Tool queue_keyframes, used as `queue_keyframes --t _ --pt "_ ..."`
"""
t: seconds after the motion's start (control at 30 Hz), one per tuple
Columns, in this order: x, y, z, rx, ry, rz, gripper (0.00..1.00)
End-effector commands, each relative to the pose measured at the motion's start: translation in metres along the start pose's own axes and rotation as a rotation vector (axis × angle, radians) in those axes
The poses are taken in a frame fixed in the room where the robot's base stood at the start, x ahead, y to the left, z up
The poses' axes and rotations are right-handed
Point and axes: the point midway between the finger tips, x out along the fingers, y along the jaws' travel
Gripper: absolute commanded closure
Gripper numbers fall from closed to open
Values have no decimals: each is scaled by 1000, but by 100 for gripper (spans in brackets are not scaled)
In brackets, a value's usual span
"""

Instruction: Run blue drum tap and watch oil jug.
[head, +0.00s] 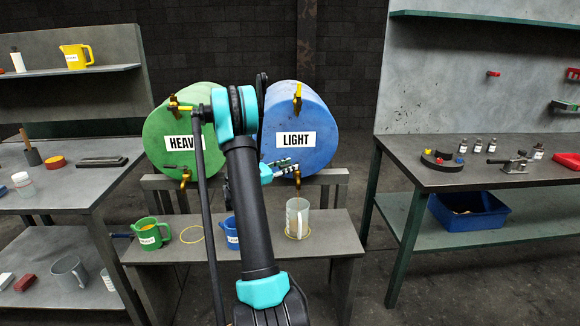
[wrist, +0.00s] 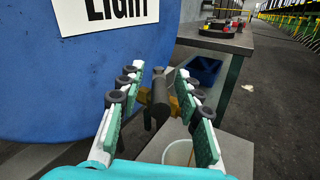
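The blue drum (head: 315,112), labelled LIGHT, lies on a stand with its tap (head: 297,176) low on the front. A clear or pale jug (head: 298,214) stands below the tap on the bench, in a yellow ring; I cannot make out its oil level. In the wrist view, the jug's rim (wrist: 178,152) shows below the tap. My gripper (head: 272,172) is just left of the tap. In the wrist view, my gripper (wrist: 160,105) is open, with the dark tap handle (wrist: 159,98) between its fingers. I see no clear contact.
A green drum (head: 170,135), labelled HEAVY, lies to the left. On the low bench (head: 265,245) stand a green jug (head: 150,233) and a blue jug (head: 231,232), partly behind my arm. An empty yellow ring (head: 192,234) lies between them. Side benches stand left and right.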

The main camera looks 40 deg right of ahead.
Motion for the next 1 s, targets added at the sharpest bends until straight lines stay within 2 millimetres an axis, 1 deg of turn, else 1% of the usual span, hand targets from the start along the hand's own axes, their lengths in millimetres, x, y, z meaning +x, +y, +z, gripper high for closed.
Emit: queue_keyframes --t 0.13,0.4,0.43,0.47,0.7,1.0 --pt "8 0 0 0 0 -1 65" --pt "10 0 0 0 0 0 65" --pt "10 0 0 0 0 0 66" --pt "10 0 0 0 0 0 70" --pt "9 0 0 0 0 0 100" --pt "9 0 0 0 0 0 100"
